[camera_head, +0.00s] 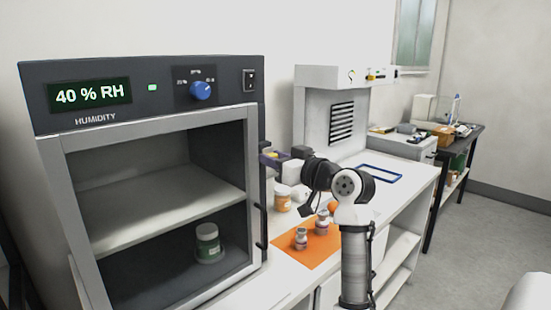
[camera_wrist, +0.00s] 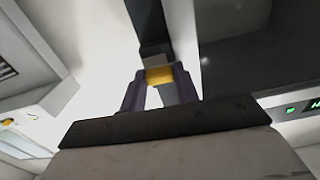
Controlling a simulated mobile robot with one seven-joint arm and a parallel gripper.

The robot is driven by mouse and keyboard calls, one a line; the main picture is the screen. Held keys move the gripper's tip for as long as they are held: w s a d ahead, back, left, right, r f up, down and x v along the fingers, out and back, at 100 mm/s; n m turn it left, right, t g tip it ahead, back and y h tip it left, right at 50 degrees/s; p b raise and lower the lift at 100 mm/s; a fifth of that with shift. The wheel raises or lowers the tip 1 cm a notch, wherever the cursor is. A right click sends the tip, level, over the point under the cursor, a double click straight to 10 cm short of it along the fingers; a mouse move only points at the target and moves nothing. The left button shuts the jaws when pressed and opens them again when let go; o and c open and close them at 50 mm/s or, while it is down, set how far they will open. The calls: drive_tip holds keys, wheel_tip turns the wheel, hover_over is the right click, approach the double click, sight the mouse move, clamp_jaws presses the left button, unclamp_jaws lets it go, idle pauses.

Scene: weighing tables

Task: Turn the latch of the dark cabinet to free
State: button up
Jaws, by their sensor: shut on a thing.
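The dark cabinet (camera_head: 150,118) fills the left of the head view, with a dark control panel on top and a light-framed front. My gripper (camera_head: 273,157) is at the cabinet's right edge, just below the panel. In the wrist view its two dark purple fingers (camera_wrist: 160,90) are shut on a small yellow piece (camera_wrist: 158,75), which appears to be the latch. A dark grey strip (camera_wrist: 151,25) extends beyond the yellow piece. The latch is mostly hidden by the fingers, and I cannot tell which way it is turned.
The panel has a "40 % RH" display (camera_head: 90,95) and a blue knob (camera_head: 201,91). A dark vertical handle (camera_head: 262,225) is on the front's right side. A green jar (camera_head: 208,243) stands inside. Small jars (camera_head: 301,238) stand on an orange mat (camera_head: 300,260) below my arm.

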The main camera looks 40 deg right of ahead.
drive_tip(key=m+p, duration=0.1)
drive_tip(key=m, duration=0.2)
drive_tip(key=m+p, duration=0.2)
drive_tip(key=m, duration=0.1)
drive_tip(key=m+p, duration=0.2)
drive_tip(key=m, duration=0.1)
drive_tip(key=shift+r, duration=0.25)
drive_tip(key=m+p, duration=0.3)
drive_tip(key=m, duration=0.1)
drive_tip(key=shift+m+p, duration=0.3)
drive_tip(key=shift+d+f+m+p, duration=0.15)
drive_tip(key=shift+m+p, duration=0.2)
drive_tip(key=shift+m, duration=0.6)
drive_tip(key=shift+a+f+m+p, duration=0.1)
drive_tip(key=shift+m+p, duration=0.2)
drive_tip(key=shift+m, duration=0.65)
drive_tip(key=shift+d, duration=0.1)
drive_tip(key=o, duration=1)
drive_tip(key=s+b, duration=0.1)
drive_tip(key=s, duration=0.3)
drive_tip(key=s+b, duration=0.2)
drive_tip(key=s, duration=0.3)
drive_tip(key=s+d+b, duration=0.1)
drive_tip(key=s+b, duration=0.1)
drive_tip(key=s, duration=0.3)
drive_tip(key=shift+f, duration=0.1)
